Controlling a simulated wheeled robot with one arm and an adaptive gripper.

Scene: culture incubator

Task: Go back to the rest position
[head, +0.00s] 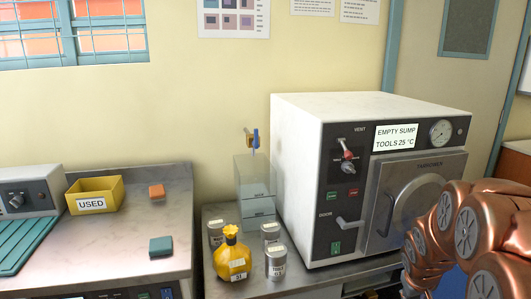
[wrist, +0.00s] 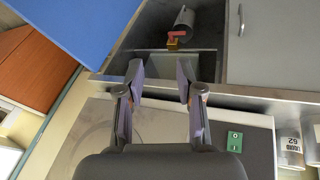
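My gripper (wrist: 160,75) shows in the wrist view with its two fingers apart and nothing between them. Beyond the fingertips is a dark recess with a metal canister (wrist: 184,18) and a small red and yellow item (wrist: 176,38). The fingers appear apart from these. In the head view my copper arm is bent at the lower right, in front of the white incubator (head: 310,130). The gripper itself is not seen there. The incubator's round-windowed door (head: 425,170) looks shut and is partly hidden by my arm.
Left of the incubator stand a yellow bottle (head: 232,258), several grey canisters and a clear tank (head: 254,180). A blue panel (wrist: 80,25) is near my gripper.

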